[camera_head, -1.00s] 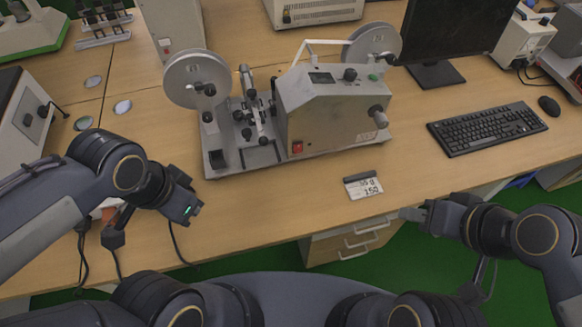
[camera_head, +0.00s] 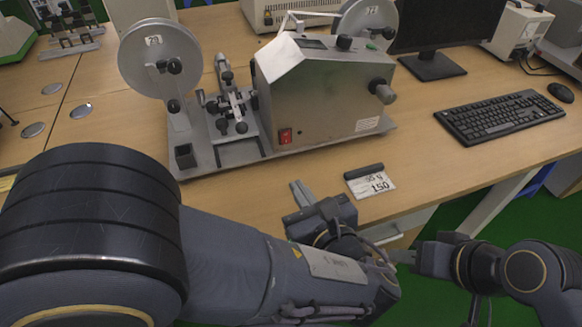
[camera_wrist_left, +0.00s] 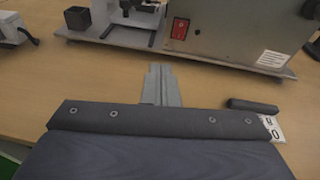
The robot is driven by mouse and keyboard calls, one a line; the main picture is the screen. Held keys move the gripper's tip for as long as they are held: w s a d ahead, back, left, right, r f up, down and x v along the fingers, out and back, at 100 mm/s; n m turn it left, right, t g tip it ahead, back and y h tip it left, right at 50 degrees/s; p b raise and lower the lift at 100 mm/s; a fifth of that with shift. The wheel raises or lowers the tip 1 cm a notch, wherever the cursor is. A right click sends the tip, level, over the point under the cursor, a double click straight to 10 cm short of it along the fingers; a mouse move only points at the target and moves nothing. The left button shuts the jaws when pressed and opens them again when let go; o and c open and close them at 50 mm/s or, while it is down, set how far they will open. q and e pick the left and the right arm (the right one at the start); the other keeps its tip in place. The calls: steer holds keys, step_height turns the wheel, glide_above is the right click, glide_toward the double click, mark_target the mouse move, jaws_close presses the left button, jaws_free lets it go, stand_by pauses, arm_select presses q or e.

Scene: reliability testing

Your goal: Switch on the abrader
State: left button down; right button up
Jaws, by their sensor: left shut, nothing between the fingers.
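The abrader (camera_head: 325,95) is a grey metal machine with two reels on a base plate, standing on the wooden desk. Its red rocker switch (camera_head: 285,136) is on the lower left of the housing's front; it also shows in the wrist view (camera_wrist_left: 180,28) at upper middle. My left gripper (camera_head: 297,186) is shut and empty, in front of the base plate and below the switch, apart from it. Its fingers (camera_wrist_left: 161,70) point toward the machine, slightly left of the switch in the wrist view. My right gripper (camera_head: 402,257) hangs near the desk's front edge; its finger opening is unclear.
A small label card with a dark bar (camera_head: 370,184) lies on the desk right of my left gripper. A keyboard (camera_head: 497,115), mouse (camera_head: 561,92) and monitor (camera_head: 447,30) stand to the right. The desk before the base plate is mostly clear.

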arm_select(q)
steer(key=d, duration=0.1)
steer(key=m+t, duration=0.1)
steer(key=d, duration=0.1)
steer(key=shift+s+d+f+m+h, duration=0.3)
steer(key=shift+s+d, duration=0.05)
steer(key=shift+s, duration=0.05)
steer(key=b, duration=0.2)
glide_toward(286, 143)
steer(key=x, duration=0.5)
steer(key=shift+w+f, duration=0.1)
steer(key=shift+f, duration=0.05)
steer(key=shift+b+x, duration=0.3)
steer(key=shift+x, duration=0.55)
